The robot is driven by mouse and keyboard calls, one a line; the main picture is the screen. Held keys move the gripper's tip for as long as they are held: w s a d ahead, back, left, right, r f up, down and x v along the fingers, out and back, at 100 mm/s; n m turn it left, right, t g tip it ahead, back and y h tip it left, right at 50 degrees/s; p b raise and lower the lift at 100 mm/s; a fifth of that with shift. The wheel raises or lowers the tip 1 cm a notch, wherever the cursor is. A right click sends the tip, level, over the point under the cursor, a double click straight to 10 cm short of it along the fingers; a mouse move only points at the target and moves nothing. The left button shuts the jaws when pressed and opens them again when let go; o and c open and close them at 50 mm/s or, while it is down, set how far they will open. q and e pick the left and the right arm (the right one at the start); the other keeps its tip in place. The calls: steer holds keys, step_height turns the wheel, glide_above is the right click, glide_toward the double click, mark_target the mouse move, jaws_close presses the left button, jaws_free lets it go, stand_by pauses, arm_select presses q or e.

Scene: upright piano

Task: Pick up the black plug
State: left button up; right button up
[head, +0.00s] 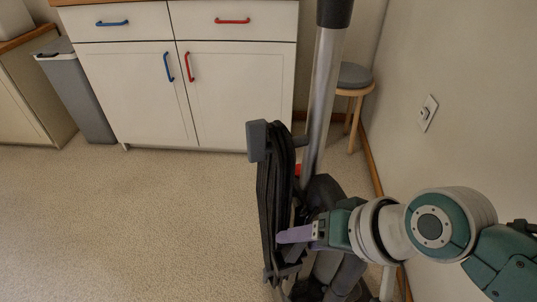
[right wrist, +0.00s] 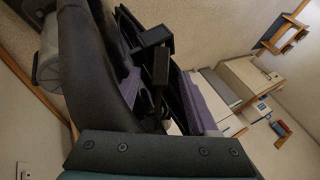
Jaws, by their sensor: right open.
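An upright vacuum cleaner (head: 325,85) stands in front of me with a black cord (head: 270,195) wound in a long loop on its side. A dark grey hook block (head: 257,140) juts out at the loop's top. In the right wrist view, a black block on a stem (right wrist: 152,38) shows beyond and between the fingers (right wrist: 158,72); contact cannot be told. My left gripper is out of view.
A white cabinet (head: 130,90) with blue and red handles stands behind, a grey bin (head: 78,95) at its left. A stool (head: 355,78) is behind the vacuum. A wall outlet (head: 427,113) is on the right wall. The floor (head: 130,220) at left is clear.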

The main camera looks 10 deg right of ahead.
steer(key=shift+w+a+f, duration=0.15)
steer(key=shift+w+f, duration=0.05)
steer(key=shift+f, duration=0.1)
steer(key=shift+c, duration=0.2)
jaws_close()
